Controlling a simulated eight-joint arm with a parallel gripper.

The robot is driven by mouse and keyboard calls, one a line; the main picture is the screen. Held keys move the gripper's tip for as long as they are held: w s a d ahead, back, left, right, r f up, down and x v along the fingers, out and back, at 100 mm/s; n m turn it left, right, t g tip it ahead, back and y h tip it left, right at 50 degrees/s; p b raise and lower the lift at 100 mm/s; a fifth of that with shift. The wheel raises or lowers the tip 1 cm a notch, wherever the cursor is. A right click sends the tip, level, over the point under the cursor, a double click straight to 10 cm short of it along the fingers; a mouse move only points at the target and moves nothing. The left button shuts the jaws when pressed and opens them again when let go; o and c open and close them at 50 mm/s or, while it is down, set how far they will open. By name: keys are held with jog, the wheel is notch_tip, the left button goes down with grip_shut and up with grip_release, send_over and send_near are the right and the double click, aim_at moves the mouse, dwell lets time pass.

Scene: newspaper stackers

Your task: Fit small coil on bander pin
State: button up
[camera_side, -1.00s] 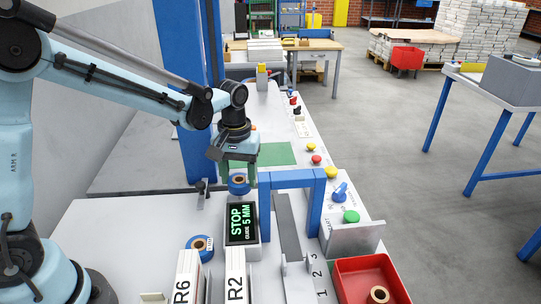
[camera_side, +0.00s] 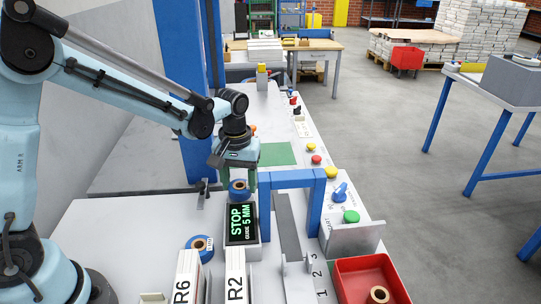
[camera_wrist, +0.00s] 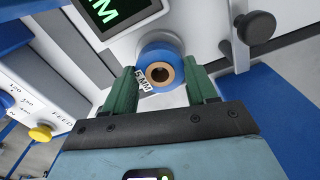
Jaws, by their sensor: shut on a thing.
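A blue small coil (camera_side: 240,195) with a brown core hangs below my gripper (camera_side: 239,181), beside the display box. In the wrist view, the coil (camera_wrist: 145,58) sits between the two green fingers of my gripper (camera_wrist: 161,84). The fingers are closed on its sides, and a 5 MM label shows on it. The hole of its core faces the wrist camera and looks dark. I cannot make out the bander pin in either view. Another blue coil (camera_side: 192,241) with a brown core lies on the white bench at the lower left.
The display (camera_side: 241,222) reads STOP, GUIDE 5 MM. A blue arch (camera_side: 291,180) stands close on the right. A dark knob (camera_wrist: 256,27) on a post is close by. A red tray (camera_side: 345,275) holds a brown core. R6 (camera_side: 184,285) and R2 (camera_side: 235,285) holders stand in front.

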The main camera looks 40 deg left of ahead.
jog(key=shift+f, duration=0.6)
jog(key=o, duration=1.2)
jog(key=shift+c, duration=0.2)
notch_tip(320, 180, up, 19)
dwell(0.5)
jog(key=s+a+f+m+t, duration=0.1)
jog(key=s+f+m+t, duration=0.5)
jog(key=s, duration=0.5)
jog(key=shift+s+a+f+t, duration=0.4)
jog(key=shift+f+t, duration=0.2)
jog(key=shift+f, duration=0.3)
